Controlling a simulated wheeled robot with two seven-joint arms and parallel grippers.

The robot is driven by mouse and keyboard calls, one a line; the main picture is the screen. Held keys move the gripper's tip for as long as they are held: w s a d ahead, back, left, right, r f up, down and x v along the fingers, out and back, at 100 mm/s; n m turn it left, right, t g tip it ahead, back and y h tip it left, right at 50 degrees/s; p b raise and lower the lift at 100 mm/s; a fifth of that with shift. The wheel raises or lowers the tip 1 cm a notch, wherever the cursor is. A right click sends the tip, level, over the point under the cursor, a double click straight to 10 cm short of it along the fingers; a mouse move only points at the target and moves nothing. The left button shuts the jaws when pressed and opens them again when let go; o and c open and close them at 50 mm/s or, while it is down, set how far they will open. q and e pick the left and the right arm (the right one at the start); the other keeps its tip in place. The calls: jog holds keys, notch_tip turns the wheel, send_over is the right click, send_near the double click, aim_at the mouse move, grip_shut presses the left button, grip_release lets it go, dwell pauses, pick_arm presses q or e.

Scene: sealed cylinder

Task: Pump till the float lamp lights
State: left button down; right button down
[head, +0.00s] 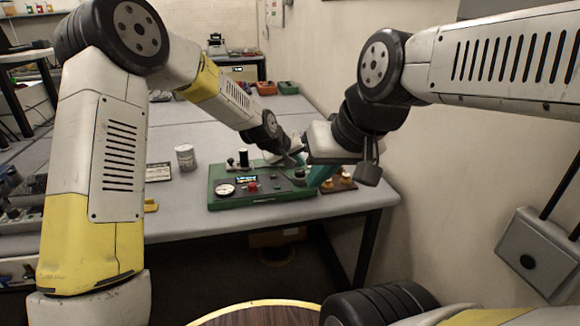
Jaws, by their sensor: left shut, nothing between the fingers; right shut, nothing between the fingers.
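A green panel unit (262,200) lies on the grey table. It carries a round white gauge (225,190), a red part (252,187), a small display with bright cyan and yellow (246,179), an upright black cylinder (244,158) and a dark knob (299,177) near its right end. I cannot tell which part is the float lamp or whether it is lit. My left gripper (296,155) is shut and empty above the unit's back right.
A brown plate with small yellow and red parts (340,184) sits right of the unit. A white can (185,157), a card (158,172) and a yellow piece (150,205) are at left. The wall (440,190) stands close on the right. Coloured bins (266,88) are at the back.

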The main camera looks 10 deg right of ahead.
aim_at(298, 172)
pick_arm(q)
jog(key=shift+f, duration=0.15)
jog(key=shift+f, duration=0.3)
jog(key=shift+f, duration=0.95)
dwell(1.1)
jog(key=shift+r, duration=1.35)
jog(key=shift+r, duration=2.55)
dwell(0.7)
